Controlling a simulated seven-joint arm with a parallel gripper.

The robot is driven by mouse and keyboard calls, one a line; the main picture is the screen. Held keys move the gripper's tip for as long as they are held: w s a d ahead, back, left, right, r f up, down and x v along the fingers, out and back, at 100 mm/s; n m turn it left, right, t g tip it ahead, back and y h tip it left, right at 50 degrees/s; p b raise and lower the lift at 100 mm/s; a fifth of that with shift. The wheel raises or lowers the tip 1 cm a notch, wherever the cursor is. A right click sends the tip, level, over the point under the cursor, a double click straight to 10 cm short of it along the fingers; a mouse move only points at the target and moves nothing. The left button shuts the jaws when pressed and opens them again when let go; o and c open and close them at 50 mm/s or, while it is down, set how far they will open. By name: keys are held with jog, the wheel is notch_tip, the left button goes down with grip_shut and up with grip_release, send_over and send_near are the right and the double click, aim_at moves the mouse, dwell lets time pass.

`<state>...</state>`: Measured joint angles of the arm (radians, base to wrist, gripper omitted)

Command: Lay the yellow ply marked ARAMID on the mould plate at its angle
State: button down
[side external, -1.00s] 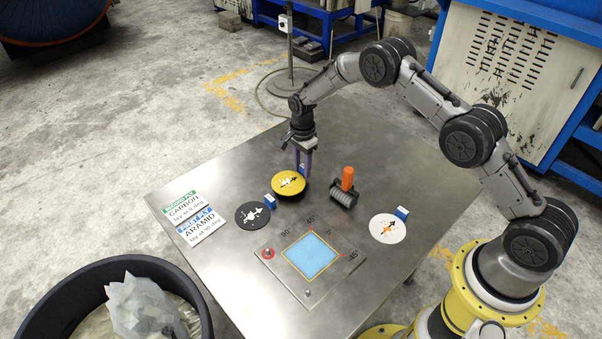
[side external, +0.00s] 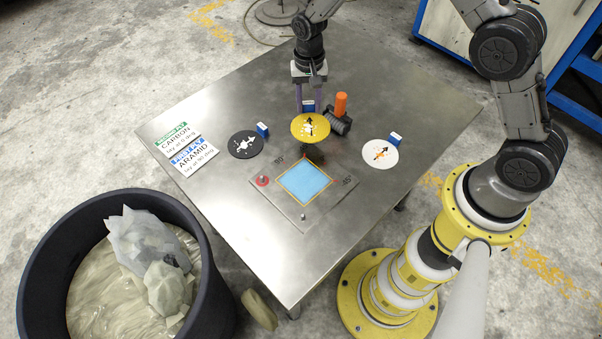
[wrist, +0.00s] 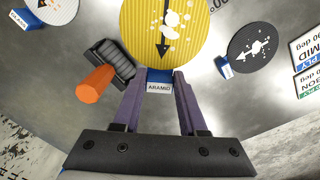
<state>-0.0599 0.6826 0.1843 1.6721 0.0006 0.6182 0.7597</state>
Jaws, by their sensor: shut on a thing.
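The yellow round ply (side external: 310,127) has a black arrow and white blotches on its face. My gripper (side external: 307,106) is shut on its blue tab, and the ply hangs above the table behind the mould plate. In the wrist view the ply (wrist: 167,25) extends beyond my fingertips (wrist: 159,80), and the tab (wrist: 159,88) between them reads ARAMID. The mould plate (side external: 283,212) lies flat with a light blue square (side external: 304,183) outlined in yellow and angle marks around it. The ply's shadow falls at the plate's far corner and hides some marks.
The black ply (side external: 245,145) lies left and the white ply (side external: 380,153) right, each with a blue tab. Two instruction cards (side external: 187,148) lie at the left. A black bin (side external: 50,235) stands beyond the table edge.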

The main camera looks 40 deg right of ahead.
jog(key=s+a+r+n, duration=0.3)
jog(key=s+n, duration=0.1)
jog(key=s, duration=0.5)
jog(key=s+a+r+n, duration=0.2)
jog(key=s+a+n, duration=0.2)
jog(key=s, duration=0.6)
send_over(289, 167)
jog(key=f, duration=0.8)
jog(key=shift+s+f, duration=0.2)
jog(key=shift+f, duration=0.15)
jog(key=shift+w+f, duration=0.15)
jog(key=shift+f, duration=1.55)
jog(key=shift+f, duration=0.15)
jog(key=shift+c, duration=2.3)
grip_release()
notch_tip(289, 167, up, 12)
jog(key=shift+r, duration=0.25)
